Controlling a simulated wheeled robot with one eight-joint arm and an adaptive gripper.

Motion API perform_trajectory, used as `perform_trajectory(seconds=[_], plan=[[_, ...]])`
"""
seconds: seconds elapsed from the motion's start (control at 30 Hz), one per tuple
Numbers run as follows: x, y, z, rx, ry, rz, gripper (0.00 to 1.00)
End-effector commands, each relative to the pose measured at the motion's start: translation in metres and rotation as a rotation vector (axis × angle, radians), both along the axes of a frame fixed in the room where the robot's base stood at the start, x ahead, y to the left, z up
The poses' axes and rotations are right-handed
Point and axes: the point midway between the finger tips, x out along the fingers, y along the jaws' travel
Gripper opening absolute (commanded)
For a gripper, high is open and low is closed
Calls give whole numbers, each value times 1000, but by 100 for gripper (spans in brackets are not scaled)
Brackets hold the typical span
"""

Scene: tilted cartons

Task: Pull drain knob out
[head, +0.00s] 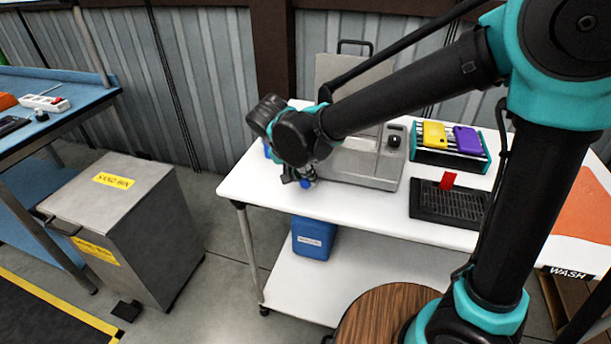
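A grey metal machine (372,169) with a raised lid (340,68) stands on the white table. A black knob (394,141) is on its right side. My gripper (302,180) points down at the machine's left front corner. A small blue part (306,184) shows right at the fingertips. I cannot tell whether it is the drain knob, nor whether the fingers touch it. My wrist and forearm hide the machine's left side. The fingers are too small and dark to tell open from shut.
A rack with yellow and purple pieces (450,141) and a black tray with a red tag (447,206) stand right of the machine. A blue container (313,238) is on the lower shelf. A grey sand bin (115,225) stands left, with floor between.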

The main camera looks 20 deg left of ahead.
Motion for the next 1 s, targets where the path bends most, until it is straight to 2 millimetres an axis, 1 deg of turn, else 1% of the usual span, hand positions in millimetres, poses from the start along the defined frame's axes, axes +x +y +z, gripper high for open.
perform_trajectory(seconds=[0.03,0.17,0.2,0.47,0.57,0.67,1.0], plan=[[0,0,0,1,0,0,30],[0,0,0,0,0,0,47],[0,0,0,0,0,0,48],[0,0,1,0,0,0,48],[-2,1,6,0,0,1,48],[-7,4,17,-1,0,2,48],[-33,16,78,0,0,2,48]])
